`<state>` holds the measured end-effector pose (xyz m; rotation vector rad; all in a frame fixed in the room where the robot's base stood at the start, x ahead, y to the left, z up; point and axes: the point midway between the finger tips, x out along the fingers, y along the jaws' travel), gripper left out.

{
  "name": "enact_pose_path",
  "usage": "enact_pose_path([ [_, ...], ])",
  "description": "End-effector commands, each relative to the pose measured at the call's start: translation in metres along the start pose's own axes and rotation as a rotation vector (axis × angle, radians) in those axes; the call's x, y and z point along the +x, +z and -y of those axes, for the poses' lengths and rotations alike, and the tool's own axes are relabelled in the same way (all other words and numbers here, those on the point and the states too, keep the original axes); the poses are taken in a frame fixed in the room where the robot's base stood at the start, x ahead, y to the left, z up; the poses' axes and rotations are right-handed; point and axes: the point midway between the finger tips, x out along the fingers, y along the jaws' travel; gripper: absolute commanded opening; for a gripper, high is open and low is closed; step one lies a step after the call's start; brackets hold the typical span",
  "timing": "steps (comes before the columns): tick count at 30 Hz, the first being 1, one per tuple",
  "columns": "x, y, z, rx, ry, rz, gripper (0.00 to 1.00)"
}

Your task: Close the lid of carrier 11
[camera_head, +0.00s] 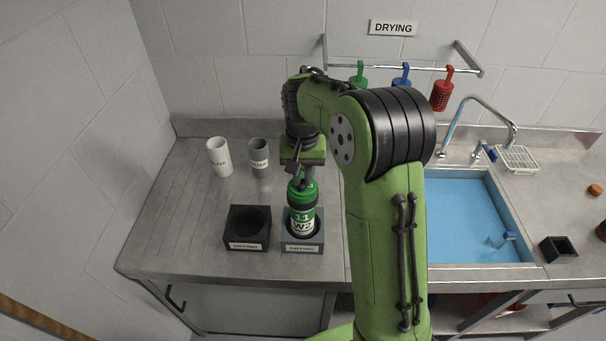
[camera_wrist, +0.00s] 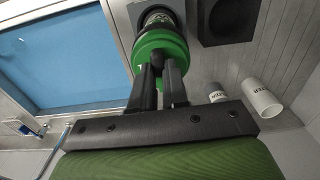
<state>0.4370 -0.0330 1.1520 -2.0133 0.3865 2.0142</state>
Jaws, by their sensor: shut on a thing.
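Carrier 11 (camera_head: 302,222) is a green and black cylinder with a white label reading 11 and W2. In the wrist view my gripper (camera_wrist: 160,75) meets the green top.
An empty black holder (camera_head: 248,243) stands to the left. A white tube (camera_head: 219,158) and a grey tube (camera_head: 260,158) stand behind. A blue sink (camera_head: 468,220) is at the right. Green, blue and red items (camera_head: 441,94) hang on a wall rail (camera_head: 400,67).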

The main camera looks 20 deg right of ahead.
Motion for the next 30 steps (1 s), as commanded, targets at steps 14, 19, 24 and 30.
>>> enact_pose_path([
  [14,0.0,0.0,0.0,-0.001,0.0,0.0,0.4],
  [19,-0.001,0.0,0.0,-0.001,0.0,-0.001,0.4],
  [24,-0.027,-0.001,0.0,0.0,-0.001,-0.005,0.4],
  [30,-0.086,-0.001,0.001,-0.001,-0.002,-0.007,0.4],
])
